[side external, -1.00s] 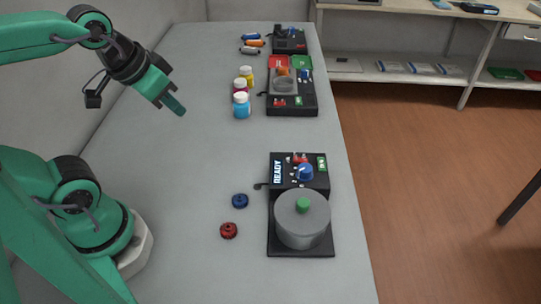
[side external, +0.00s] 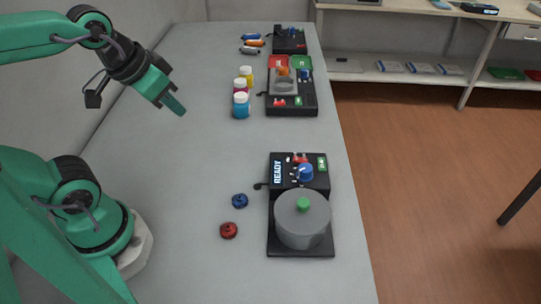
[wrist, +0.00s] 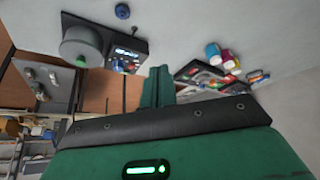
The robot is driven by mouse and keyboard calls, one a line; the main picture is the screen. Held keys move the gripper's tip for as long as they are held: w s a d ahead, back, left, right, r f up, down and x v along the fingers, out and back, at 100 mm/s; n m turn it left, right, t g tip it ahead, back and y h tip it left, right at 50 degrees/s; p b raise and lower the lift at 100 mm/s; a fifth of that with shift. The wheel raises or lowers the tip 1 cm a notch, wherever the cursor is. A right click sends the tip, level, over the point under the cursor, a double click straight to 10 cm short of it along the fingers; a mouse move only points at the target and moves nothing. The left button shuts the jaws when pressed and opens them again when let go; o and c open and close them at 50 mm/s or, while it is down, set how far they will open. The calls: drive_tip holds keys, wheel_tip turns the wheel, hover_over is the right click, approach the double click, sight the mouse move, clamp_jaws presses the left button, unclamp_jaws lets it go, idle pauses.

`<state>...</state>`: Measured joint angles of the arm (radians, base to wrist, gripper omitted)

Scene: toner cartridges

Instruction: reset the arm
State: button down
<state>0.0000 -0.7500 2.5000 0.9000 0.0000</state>
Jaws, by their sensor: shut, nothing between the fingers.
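My gripper (side external: 175,104) is shut and empty. In the side external view it hangs in the air over the left side of the grey table (side external: 190,200), angled down to the right, clear of everything on the table. In the wrist view my gripper's green fingers (wrist: 158,88) show together in the middle. The toner cartridges (side external: 250,43) appear to be the small orange, blue and grey cylinders at the far end of the table, beside a black device (side external: 290,42).
A black device marked READY (side external: 300,165) carries a grey lidded drum (side external: 302,222). A blue knob (side external: 239,201) and a red knob (side external: 229,230) lie left of it. Several bottles (side external: 241,105) stand beside another black device (side external: 291,104). The table's middle is clear.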

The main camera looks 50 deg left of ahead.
idle(0.8)
drive_tip(key=w, duration=0.1)
drive_tip(key=n+g, duration=0.6)
drive_tip(key=n, duration=0.3)
hover_over(322, 163)
wheel_tip(322, 163, down, 4)
drive_tip(key=shift+d+r, duration=0.1)
drive_tip(key=shift+r, duration=0.1)
drive_tip(key=shift+f, duration=0.1)
wheel_tip(322, 163, down, 14)
drive_tip(key=shift+r, duration=0.1)
idle(0.8)
